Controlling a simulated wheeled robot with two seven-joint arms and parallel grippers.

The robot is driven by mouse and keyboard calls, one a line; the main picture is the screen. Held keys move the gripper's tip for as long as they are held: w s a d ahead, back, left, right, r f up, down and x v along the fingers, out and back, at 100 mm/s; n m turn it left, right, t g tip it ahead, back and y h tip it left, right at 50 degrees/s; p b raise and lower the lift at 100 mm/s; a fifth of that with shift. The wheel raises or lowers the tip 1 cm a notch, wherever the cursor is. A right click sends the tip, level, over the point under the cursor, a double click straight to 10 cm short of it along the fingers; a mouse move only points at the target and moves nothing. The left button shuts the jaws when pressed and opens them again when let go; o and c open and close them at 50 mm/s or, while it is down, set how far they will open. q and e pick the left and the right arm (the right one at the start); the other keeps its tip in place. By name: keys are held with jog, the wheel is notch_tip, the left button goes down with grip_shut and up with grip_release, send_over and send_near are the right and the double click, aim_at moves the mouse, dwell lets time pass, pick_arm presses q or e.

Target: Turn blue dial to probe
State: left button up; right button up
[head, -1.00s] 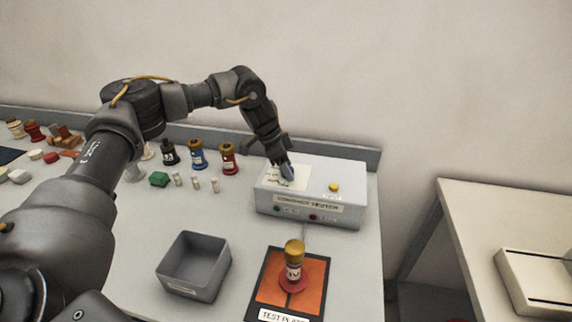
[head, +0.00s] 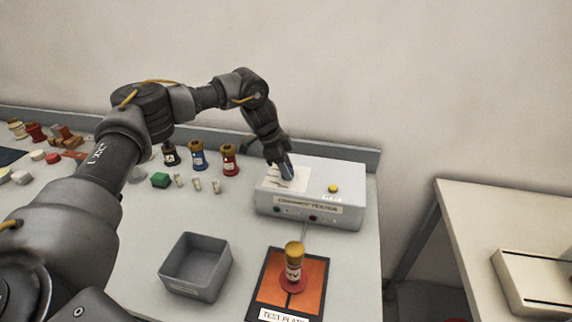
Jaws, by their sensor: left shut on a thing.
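The blue dial (head: 288,172) sits on the white patch on top of the grey tester box (head: 345,207) at the back right of the bench. Only a small part of the dial shows. My left gripper (head: 285,168) reaches down onto it from above and is shut on it. Its fingers hide most of the dial, and I cannot read its setting or the marks around it. A yellow button (head: 333,188) is on the box top, to the right of the dial. My right gripper is not in view.
A red bushing with a yellow top (head: 293,262) stands on the orange test plate (head: 318,283) in front of the box. An empty grey bin (head: 218,280) is left of it.

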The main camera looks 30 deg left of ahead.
pick_arm(q)
jog(key=m+g+p, duration=0.1)
jog(key=m, duration=0.2)
jog(key=shift+w+r+p, duration=0.1)
jog(key=shift+r+p, duration=0.05)
jog(key=shift+p, duration=0.25)
jog(key=shift+m+g+h+p, duration=0.35)
jog(key=shift+m+g, duration=0.25)
jog(key=shift+m, duration=0.6)
jog(key=o, duration=1)
jog(key=shift+a+r, duration=0.2)
jog(key=shift+r, duration=0.05)
jog(key=v, duration=1)
